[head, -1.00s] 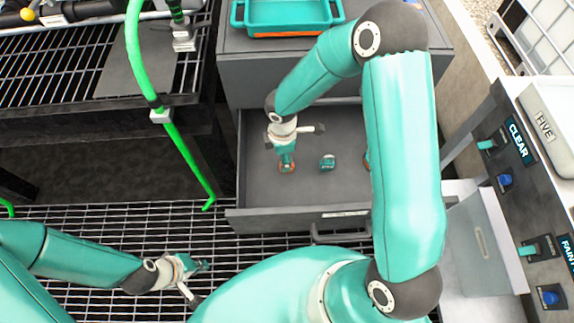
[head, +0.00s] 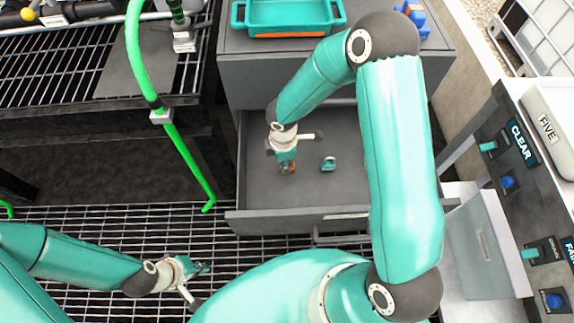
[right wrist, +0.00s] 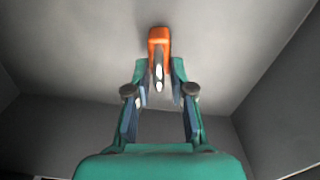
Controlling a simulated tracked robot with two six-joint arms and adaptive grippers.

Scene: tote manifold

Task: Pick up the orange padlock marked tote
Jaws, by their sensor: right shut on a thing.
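The orange padlock (right wrist: 158,36) shows at the top of the right wrist view, with its metal shackle toward me between the fingertips. In the head view it is a small orange spot (head: 291,168) under my right gripper. Any marking on it cannot be read. My right gripper (right wrist: 160,80) is shut on the padlock at the shackle, inside the open grey drawer (head: 275,217). In the head view this gripper (head: 287,162) points down. My left gripper (head: 199,268) is over the floor grating at lower left, too small to tell its opening.
A small teal item (head: 328,164) lies on the drawer floor right of my right gripper. A teal tray (head: 288,31) stands on the cabinet top, with a blue item (head: 413,15) at its right. A green hose (head: 180,145) hangs left of the drawer.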

